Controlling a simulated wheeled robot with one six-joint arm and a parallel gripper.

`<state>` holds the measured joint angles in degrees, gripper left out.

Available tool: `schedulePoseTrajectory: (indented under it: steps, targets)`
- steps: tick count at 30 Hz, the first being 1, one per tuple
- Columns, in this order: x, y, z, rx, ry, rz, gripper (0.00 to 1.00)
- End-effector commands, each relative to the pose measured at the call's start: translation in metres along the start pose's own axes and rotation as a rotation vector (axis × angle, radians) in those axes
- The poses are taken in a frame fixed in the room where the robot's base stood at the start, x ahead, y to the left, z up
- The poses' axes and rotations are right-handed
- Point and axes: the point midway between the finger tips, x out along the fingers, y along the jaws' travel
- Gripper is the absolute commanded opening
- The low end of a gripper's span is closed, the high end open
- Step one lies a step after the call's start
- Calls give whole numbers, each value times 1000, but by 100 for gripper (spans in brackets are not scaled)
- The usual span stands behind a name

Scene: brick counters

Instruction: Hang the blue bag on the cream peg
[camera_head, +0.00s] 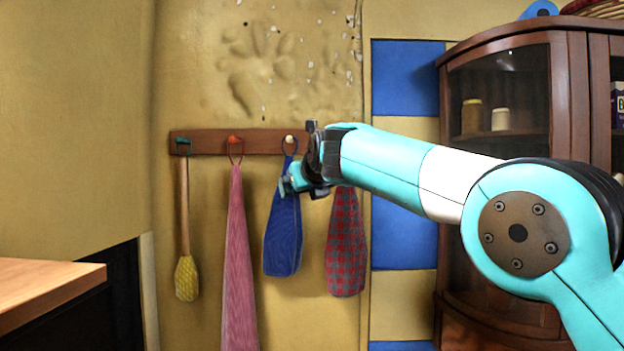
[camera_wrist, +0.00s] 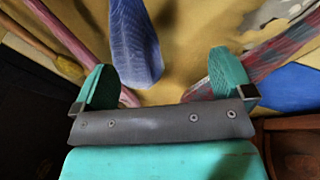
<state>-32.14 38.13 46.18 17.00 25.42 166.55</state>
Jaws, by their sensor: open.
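The blue bag (camera_head: 283,240) hangs down the wall below the cream peg (camera_head: 289,139), its loop up at the peg. The loop appears to be over the peg. My gripper (camera_head: 287,184) is at the upper part of the bag in the head view and covers some of it. In the wrist view my gripper (camera_wrist: 166,78) has its two teal fingers wide apart. The bag (camera_wrist: 134,45) shows beyond and between them, not clamped. The peg is out of the wrist view.
The wooden rail (camera_head: 208,143) also bears a brush (camera_head: 186,275) at the green peg, a pink cloth (camera_head: 237,265) at the orange peg and a red checked cloth (camera_head: 345,250) right of the bag. A glass cabinet (camera_head: 500,75) stands right, a counter (camera_head: 45,285) left.

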Motion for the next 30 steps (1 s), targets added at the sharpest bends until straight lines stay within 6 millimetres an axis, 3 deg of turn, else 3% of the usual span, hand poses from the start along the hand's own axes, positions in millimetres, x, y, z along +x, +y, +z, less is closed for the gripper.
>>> schedulePoseTrajectory:
  steps: [5, 21, 30]
  targets:
    - [-20, 2, -4, 1, -6, 2, 99]
    - [-148, 1, -3, 2, -5, 2, 99]
    - [-172, 0, 0, 0, -2, 1, 99]
